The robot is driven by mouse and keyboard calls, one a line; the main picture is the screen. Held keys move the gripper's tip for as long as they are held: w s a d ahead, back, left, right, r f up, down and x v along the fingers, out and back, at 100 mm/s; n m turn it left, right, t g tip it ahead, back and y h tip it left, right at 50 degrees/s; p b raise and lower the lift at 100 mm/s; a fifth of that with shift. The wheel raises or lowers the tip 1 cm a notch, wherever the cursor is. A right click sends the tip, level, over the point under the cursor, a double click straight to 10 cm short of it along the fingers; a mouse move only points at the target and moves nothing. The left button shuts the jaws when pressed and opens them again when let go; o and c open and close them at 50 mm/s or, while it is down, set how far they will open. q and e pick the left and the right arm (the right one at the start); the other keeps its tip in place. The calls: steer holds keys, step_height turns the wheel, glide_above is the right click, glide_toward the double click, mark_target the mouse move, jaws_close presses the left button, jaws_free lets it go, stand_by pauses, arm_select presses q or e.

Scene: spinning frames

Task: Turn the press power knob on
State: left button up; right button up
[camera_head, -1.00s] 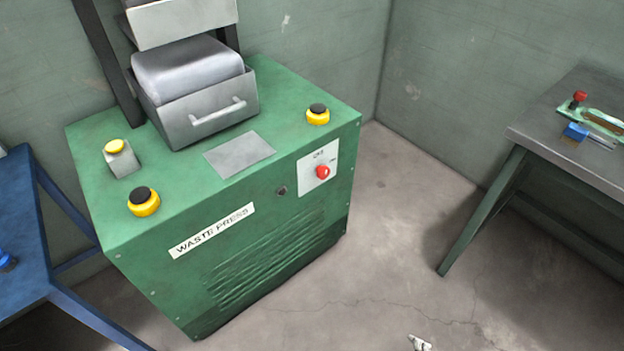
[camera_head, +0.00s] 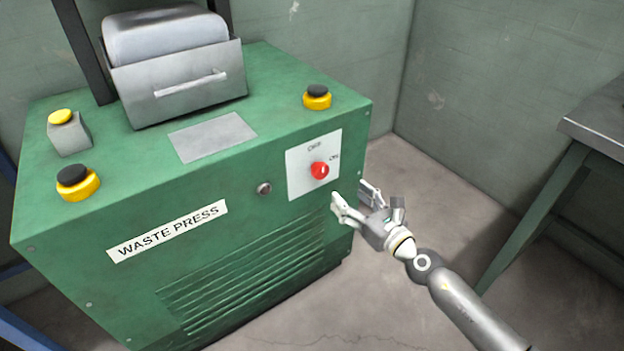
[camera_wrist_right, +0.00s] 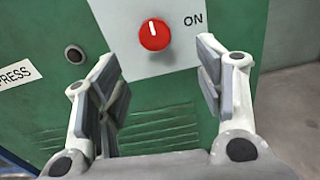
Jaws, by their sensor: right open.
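The red power knob (camera_head: 320,170) sits on a white plate (camera_head: 299,182) on the front of the green waste press (camera_head: 240,235). The plate reads OFF above the knob and ON to its right. In the right wrist view the knob (camera_wrist_right: 154,34) shows a white mark pointing up, toward the picture's top. My right gripper (camera_head: 352,197) is open and empty, just below and to the right of the knob. In the right wrist view its two fingers (camera_wrist_right: 160,90) stand apart with the knob beyond them, apart from both. My left gripper is not in view.
The press top carries yellow-and-black buttons (camera_head: 317,97), a yellow button on a grey box (camera_head: 69,132) and a grey drawer (camera_head: 180,84). A round keyhole (camera_head: 264,188) lies left of the plate. A metal table (camera_head: 597,128) stands at right. Floor between is clear.

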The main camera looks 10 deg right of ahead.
mark_target(323, 172)
steer(key=shift+n, duration=0.4)
steer(key=x, duration=0.3)
steer(key=r+x, duration=0.1)
steer(key=x, duration=0.1)
steer(key=shift+w+a, duration=0.15)
steer(key=shift+a, duration=0.2)
steer(key=x, duration=0.4)
steer(key=shift+w+a+f+b, duration=0.1)
steer(key=shift+w+a+b, duration=0.1)
steer(key=shift+b, duration=0.1)
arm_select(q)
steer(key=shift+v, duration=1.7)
arm_select(e)
steer(key=shift+w+a, duration=0.15)
steer(key=shift+w, duration=0.4)
steer(key=c, duration=1)
